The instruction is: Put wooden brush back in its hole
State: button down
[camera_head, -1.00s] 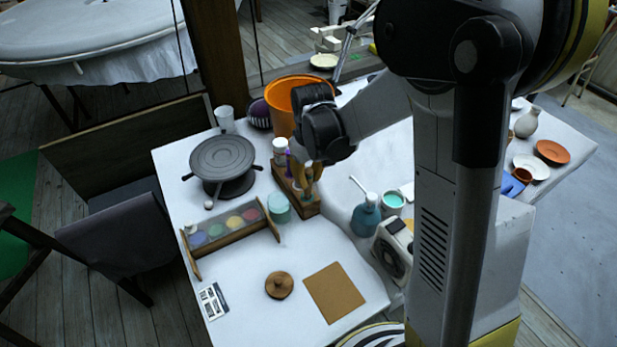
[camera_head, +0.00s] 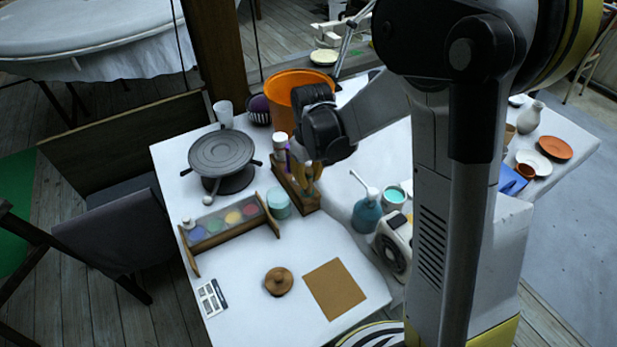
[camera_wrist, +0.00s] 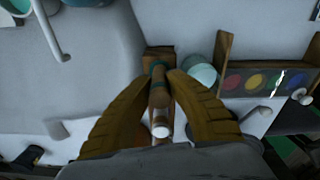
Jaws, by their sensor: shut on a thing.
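The wooden brush (camera_wrist: 159,97) has a brown handle with a pale round end and a green band farther down. My gripper's yellow-brown fingers (camera_wrist: 161,80) are shut on it in the wrist view. The wooden holder (camera_head: 306,203) is a narrow block on the white table, and its end also shows in the wrist view (camera_wrist: 157,51). My gripper (camera_head: 314,178) is right over the holder in the head view. The brush's lower end and the hole are hidden, so I cannot tell whether the brush is inside the hole.
An orange bucket (camera_head: 297,88) and a white bottle (camera_head: 281,143) stand behind the holder. A teal jar (camera_head: 278,203) and paint rack (camera_head: 228,228) are left of it. A blue pump bottle (camera_head: 367,212) stands to the right. The table front is partly clear.

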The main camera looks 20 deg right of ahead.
jog(key=shift+f, duration=0.15)
jog(key=c, duration=1.3)
grip_release()
jog(key=r, duration=0.8)
jog(key=s+r, duration=0.1)
jog(key=r, duration=0.3)
jog(key=shift+s+r, duration=0.1)
jog(key=shift+r, duration=0.05)
jog(key=s+r+m+t, duration=0.2)
jog(key=s+t, duration=0.1)
jog(key=s, duration=0.5)
jog(key=s+r+m+t, duration=0.2)
jog(key=s+t, duration=0.1)
jog(key=s, duration=0.5)
jog(key=shift+r, duration=0.25)
